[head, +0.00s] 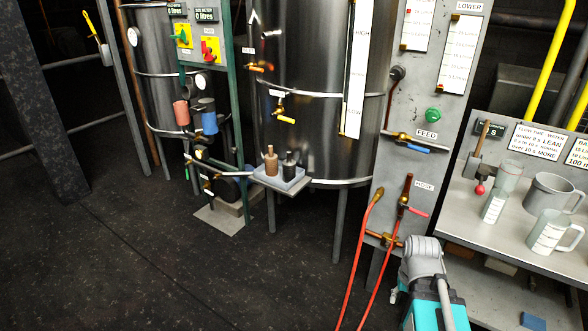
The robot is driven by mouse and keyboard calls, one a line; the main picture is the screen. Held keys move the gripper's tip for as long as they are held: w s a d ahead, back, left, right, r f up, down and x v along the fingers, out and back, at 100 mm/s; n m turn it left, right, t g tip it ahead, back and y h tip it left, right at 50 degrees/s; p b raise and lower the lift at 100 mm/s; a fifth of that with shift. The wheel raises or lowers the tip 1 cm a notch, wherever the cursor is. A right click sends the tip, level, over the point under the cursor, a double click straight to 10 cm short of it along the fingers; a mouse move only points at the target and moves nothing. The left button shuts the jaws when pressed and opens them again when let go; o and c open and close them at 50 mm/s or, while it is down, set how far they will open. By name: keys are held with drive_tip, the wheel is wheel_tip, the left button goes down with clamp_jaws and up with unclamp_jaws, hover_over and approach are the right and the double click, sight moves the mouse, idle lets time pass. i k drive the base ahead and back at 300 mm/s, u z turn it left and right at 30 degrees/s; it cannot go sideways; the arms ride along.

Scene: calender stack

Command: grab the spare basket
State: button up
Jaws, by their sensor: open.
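I cannot pick out the spare basket for certain. A small pale tray (265,182) sticks out at the front of the large steel tank. A brown piece with a narrow top (271,163) and a dark piece with a narrow top (289,167) stand on it side by side. They are too small to tell whether either is a basket. Part of my own arm shows at the bottom right, in front of the hose panel. No gripper fingers can be made out there.
The large steel tank (304,75) stands behind the tray. Red hoses (367,255) hang from the panel to the floor. At right a bench (492,228) holds a mallet (477,150), metal jug (553,193) and clear beakers (495,205). The dark floor (120,270) at left is clear.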

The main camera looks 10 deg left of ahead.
sight(289, 165)
drive_tip(key=i, duration=0.95)
drive_tip(key=u, duration=0.05)
